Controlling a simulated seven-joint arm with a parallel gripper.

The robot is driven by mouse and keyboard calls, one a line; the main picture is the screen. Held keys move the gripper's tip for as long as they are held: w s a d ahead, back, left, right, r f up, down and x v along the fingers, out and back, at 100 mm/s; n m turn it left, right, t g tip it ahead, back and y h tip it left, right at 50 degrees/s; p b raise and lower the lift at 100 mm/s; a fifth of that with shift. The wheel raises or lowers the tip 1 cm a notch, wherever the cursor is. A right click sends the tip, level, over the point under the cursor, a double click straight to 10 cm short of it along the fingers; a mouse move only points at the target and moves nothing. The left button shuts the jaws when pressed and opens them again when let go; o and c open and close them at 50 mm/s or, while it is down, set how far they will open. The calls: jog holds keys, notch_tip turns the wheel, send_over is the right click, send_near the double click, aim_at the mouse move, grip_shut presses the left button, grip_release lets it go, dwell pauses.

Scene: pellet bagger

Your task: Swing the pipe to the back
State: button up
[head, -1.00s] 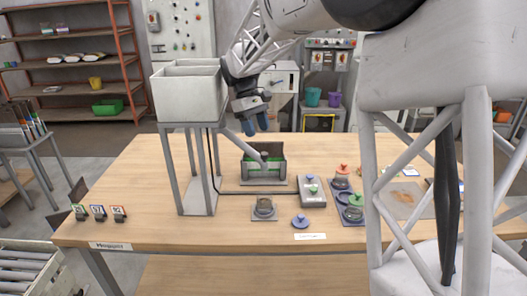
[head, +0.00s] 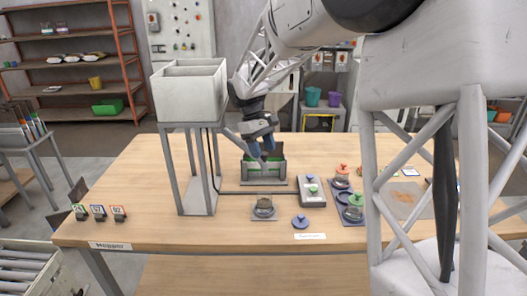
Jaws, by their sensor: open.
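The grey pipe (head: 232,137) slants down to the right from the hopper stand (head: 202,168) towards the grey box with green inside (head: 264,180). My gripper (head: 261,152) is at the pipe's lower end, its blue fingers pointing down and apart. The fingers and wrist hide most of that end. I cannot tell whether they touch the pipe or straddle it. The white two-part hopper (head: 189,92) sits on top of the stand.
A jar on a small plate (head: 264,208), a blue-knobbed lid (head: 300,221), a grey control box (head: 311,190) and lidded jars (head: 354,207) stand in front and to the right.

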jog(key=shift+s+d+f, duration=0.15)
jog(key=shift+f, duration=0.35)
jog(key=shift+c, duration=0.3)
grip_shut()
